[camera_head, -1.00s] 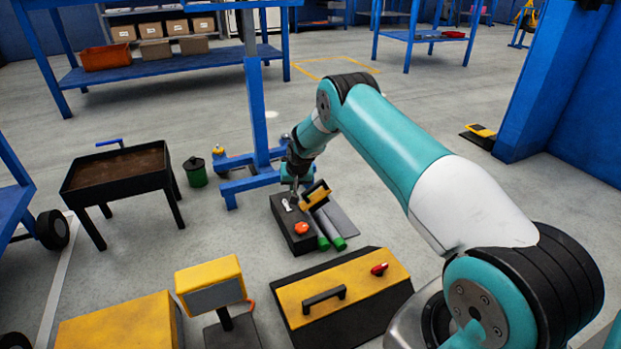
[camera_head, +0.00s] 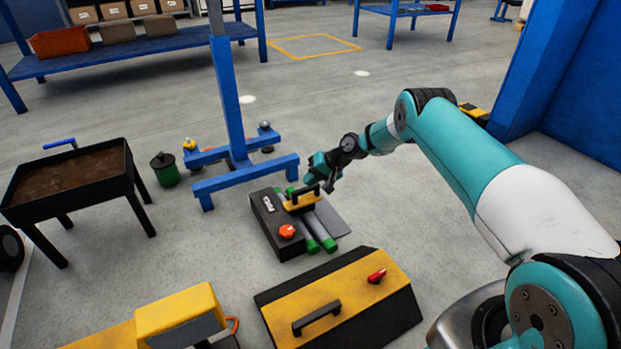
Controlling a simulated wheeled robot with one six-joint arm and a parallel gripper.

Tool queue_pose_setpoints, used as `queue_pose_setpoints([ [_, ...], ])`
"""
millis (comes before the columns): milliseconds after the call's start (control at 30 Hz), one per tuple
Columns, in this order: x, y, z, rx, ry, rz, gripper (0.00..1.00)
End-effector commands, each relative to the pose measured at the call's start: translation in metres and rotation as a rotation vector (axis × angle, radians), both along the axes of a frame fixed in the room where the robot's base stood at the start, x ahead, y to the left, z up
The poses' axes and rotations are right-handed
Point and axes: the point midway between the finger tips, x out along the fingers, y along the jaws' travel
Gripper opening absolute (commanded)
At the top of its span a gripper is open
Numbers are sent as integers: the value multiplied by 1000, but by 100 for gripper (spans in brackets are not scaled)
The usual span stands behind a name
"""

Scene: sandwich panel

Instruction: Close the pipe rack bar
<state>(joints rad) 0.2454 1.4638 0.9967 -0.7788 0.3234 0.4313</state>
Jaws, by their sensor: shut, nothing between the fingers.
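The pipe rack (camera_head: 268,228) stands on the floor at the centre, a dark block with an orange knob (camera_head: 287,231) on its front end. Green-ended pipes (camera_head: 318,232) lie along its right side. The yellow rack bar (camera_head: 299,204) with a black handle lies low across the pipes, close to level. Whether it is fully seated is too small to tell. My gripper (camera_head: 329,187) is shut and empty, just beyond and right of the bar's handle. Any contact with the bar cannot be made out.
A black-and-yellow box (camera_head: 345,298) with a handle and red knob stands in front of the rack. A blue post stand (camera_head: 236,150) is close behind it, with a brown-topped cart (camera_head: 75,185) left.

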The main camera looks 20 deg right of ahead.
Motion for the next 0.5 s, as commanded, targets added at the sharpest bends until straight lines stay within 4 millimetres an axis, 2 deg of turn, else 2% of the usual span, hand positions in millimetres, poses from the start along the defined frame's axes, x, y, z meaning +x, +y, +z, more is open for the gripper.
queue_pose_setpoints([
  [33,0,-1,-7,0,0,3,0],
  [200,0,-8,-16,0,-1,5,0],
  [500,0,-17,-25,-3,0,3,0],
])
